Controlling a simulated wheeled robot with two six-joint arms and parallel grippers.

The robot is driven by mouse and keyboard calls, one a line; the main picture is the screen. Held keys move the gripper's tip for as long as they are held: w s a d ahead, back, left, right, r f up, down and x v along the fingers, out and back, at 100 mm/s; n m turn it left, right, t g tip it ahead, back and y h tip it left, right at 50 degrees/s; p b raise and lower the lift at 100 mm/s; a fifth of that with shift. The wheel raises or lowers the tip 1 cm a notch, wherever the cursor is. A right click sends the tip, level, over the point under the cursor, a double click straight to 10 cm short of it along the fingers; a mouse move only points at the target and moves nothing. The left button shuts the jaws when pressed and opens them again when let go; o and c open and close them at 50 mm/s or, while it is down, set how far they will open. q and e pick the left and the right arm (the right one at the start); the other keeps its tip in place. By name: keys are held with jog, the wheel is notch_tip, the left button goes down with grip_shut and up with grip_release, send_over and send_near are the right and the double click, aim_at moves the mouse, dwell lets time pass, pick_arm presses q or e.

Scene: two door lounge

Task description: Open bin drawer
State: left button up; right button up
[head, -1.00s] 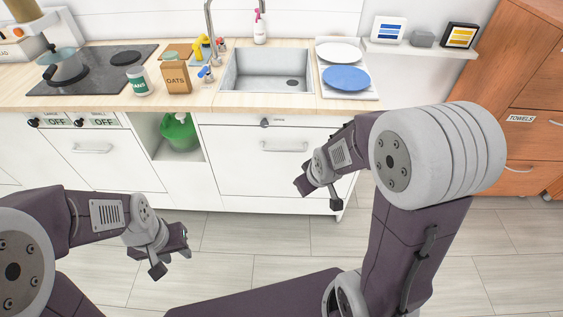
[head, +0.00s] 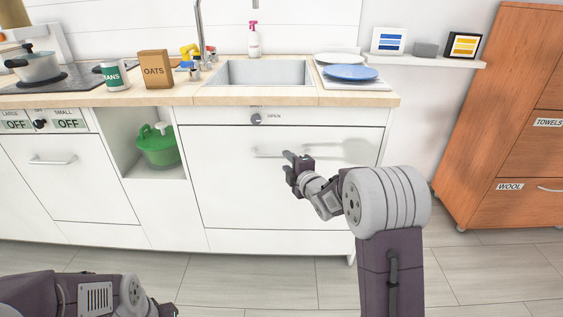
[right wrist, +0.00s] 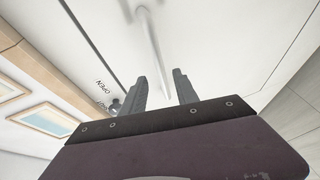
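A wide white drawer front (head: 230,195) is under the sink, flush with the cabinet. Its horizontal metal handle (head: 268,153) is near the top; no bin label is readable. My right gripper (head: 291,158) is at the right part of this handle. In the right wrist view the right gripper (right wrist: 159,77) is open, its two fingers apart. The handle (right wrist: 153,42) runs lengthwise through the gap between them in the picture; I cannot tell whether it lies inside the fingers. My left gripper (head: 162,309) is at the bottom edge, mostly cut off.
A round knob (head: 256,119) marked OPEN is above the drawer. Another white front with a handle (head: 52,161) is further left. A wooden cabinet (head: 520,150) stands at right. The floor in front is clear.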

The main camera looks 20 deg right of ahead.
aim_at(282, 157)
jog(key=b+x, duration=0.1)
jog(key=x, duration=0.5)
grip_shut()
jog(key=shift+f, duration=0.1)
dwell(1.1)
